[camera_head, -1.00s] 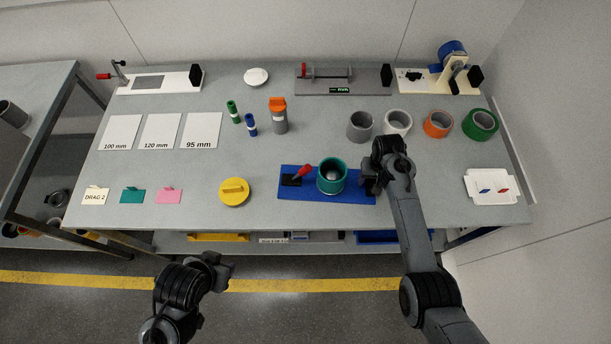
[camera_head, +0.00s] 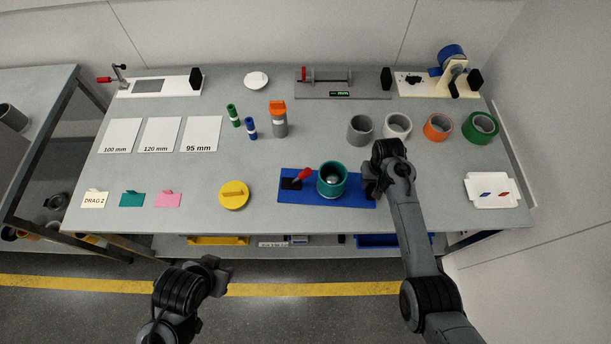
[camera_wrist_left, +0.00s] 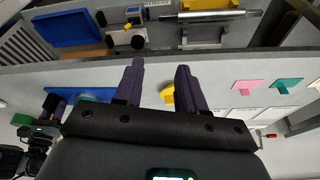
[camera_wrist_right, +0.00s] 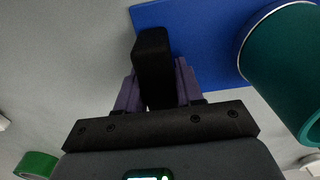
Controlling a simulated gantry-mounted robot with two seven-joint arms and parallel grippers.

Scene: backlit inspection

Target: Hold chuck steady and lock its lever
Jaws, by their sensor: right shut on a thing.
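The chuck has a flat blue base (camera_head: 356,201) near the table's front edge. A teal ring (camera_head: 332,190) stands on it, with a rounded grey part inside. Its red-handled lever (camera_head: 304,174) is tilted up to the right from a black mount left of the ring. My right gripper (camera_head: 371,186) is at the base's right end. The right wrist view shows its fingers shut on a black block (camera_wrist_right: 153,60) beside the blue base (camera_wrist_right: 195,35). My left gripper (camera_head: 226,273) is in front of the table, apart from the chuck. Its fingers are open and empty in the left wrist view (camera_wrist_left: 160,75).
A yellow lidded disc (camera_head: 233,195) lies left of the chuck. Several rings, among them an orange one (camera_head: 438,127), stand behind it to the right. A white tray (camera_head: 478,202) is at the right. The table between the disc and the blue base is clear.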

